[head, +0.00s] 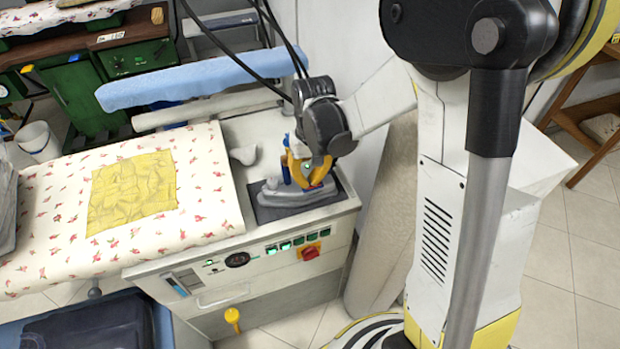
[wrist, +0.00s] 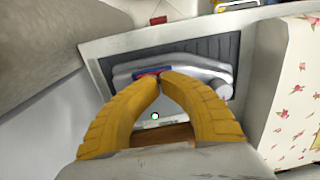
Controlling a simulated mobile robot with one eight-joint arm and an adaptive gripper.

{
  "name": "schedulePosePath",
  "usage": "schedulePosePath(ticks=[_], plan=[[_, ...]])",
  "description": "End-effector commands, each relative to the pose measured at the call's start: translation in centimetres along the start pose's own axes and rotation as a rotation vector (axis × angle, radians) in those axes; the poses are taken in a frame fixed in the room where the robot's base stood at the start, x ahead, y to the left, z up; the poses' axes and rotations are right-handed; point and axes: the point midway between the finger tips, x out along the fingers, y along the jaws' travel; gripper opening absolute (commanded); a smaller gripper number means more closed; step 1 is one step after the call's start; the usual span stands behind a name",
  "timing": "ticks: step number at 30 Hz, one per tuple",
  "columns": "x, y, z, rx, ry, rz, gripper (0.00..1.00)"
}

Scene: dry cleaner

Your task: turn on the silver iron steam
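The silver iron (head: 291,194) rests on a dark pad (head: 262,211) at the right end of the ironing station. In the head view, my gripper (head: 311,183) is over the iron and hides part of it, including most of its handle area. In the wrist view, the iron's silver body (wrist: 195,70) lies just beyond the yellow fingers, with a blue and red part at the fingertips. My gripper (wrist: 160,78) has its fingertips together, with nothing clearly held. A brown piece shows between the fingers near the palm. Whether the tips touch the iron is unclear.
A floral padded board (head: 60,210) with a yellow cloth (head: 132,192) lies left of the iron. A blue padded arm (head: 190,82) stands behind. The station's front panel (head: 262,262) has a gauge, several green-lit switches and a red knob.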

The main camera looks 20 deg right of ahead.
Motion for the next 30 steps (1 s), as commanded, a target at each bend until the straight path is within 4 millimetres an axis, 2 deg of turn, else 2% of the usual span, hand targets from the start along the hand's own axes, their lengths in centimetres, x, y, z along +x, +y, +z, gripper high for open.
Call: schedulePosePath(ticks=[10, 21, 30], plan=[[0.0, 0.1, 0.1, 0.001, -0.001, 0.009, 0.0], [-0.3, 1.6, 0.1, 0.002, -0.001, 0.01, 0.0], [-0.4, 1.6, 0.1, 0.001, -0.001, 0.009, 0.0]])
